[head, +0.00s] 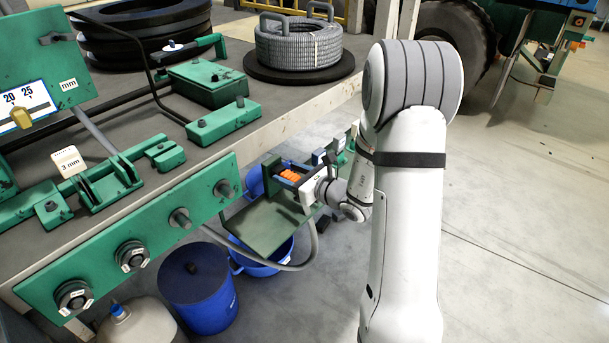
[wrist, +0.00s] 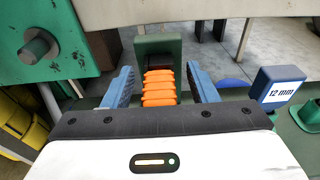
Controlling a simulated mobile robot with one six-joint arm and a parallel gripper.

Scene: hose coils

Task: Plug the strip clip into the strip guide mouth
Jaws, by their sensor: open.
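An orange ribbed piece (wrist: 159,88), which looks like the strip clip, stands in front of a green upright block (wrist: 150,46) with a dark recess in the wrist view. It also shows small in the head view (head: 290,176). My gripper (wrist: 162,84) is open, with one blue finger on each side of the orange piece and a visible gap on both sides. In the head view my gripper (head: 287,172) is at the small green stand below the bench edge. I cannot tell for certain which part is the strip guide mouth; the orange piece's lower end is hidden by my gripper body.
A green plate (head: 262,228) lies below the gripper, with a blue bucket (head: 199,287) to its left. A blue block marked 12 mm (wrist: 278,84) stands right of my fingers. The bench (head: 290,108) carries a grey hose coil (head: 299,44).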

